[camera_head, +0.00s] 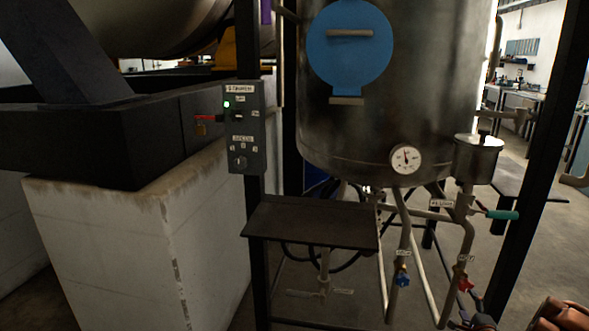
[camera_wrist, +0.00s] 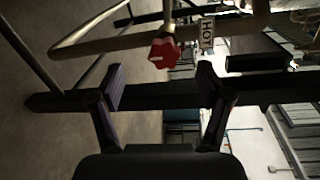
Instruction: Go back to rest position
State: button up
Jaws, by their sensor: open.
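My gripper (camera_wrist: 160,88) is open and empty in the wrist view, with its two dark fingers spread apart. A red valve knob (camera_wrist: 165,53) on a pipe shows just beyond the fingertips, apart from them. A label reading HOT (camera_wrist: 207,33) hangs beside it. In the head view the red knob (camera_head: 465,284) is at the lower right, under the steel tank (camera_head: 400,90).
A blue knob (camera_head: 402,278) and a green-handled lever (camera_head: 502,215) sit on the pipes. A control box (camera_head: 243,130) is fixed to a dark post. A small metal shelf (camera_head: 312,224) juts out below the tank. A dark upright post (camera_head: 535,150) stands at right. Bare floor shows behind.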

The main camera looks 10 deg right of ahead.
jog(key=w+a+r+n+g+y, duration=0.1)
jog(key=w+a+r+n+g, duration=0.15)
jog(key=a, duration=0.35)
jog(key=w+a+r+n+g+y, duration=0.1)
jog(key=a+r+n+g, duration=0.2)
jog(key=a+r+n, duration=0.15)
jog(key=s+a+r+n+g, duration=0.2)
jog(key=s+a, duration=0.1)
jog(key=a, duration=0.3)
jog(key=s+a+r+n+g, duration=0.2)
jog(key=s+a+n, duration=0.1)
jog(key=a, duration=0.4)
jog(key=s+a+r+n+g+y, duration=0.1)
jog(key=s+a+r+n+g, duration=0.25)
jog(key=s+a, duration=0.65)
jog(key=s+a+r+n+g+y, duration=0.1)
jog(key=s+a+r+n+g, duration=0.4)
jog(key=s, duration=1)
jog(key=s+a+r+n+g+y, duration=0.1)
jog(key=s+a+r+n, duration=0.15)
jog(key=s+a, duration=0.75)
jog(key=s+d+r+t+p, duration=0.1)
jog(key=s+r+p, duration=0.2)
jog(key=r+p, duration=1.7)
jog(key=shift+d+r, duration=0.2)
jog(key=shift+r, duration=0.15)
jog(key=shift+s, duration=0.1)
jog(key=shift+c, duration=0.3)
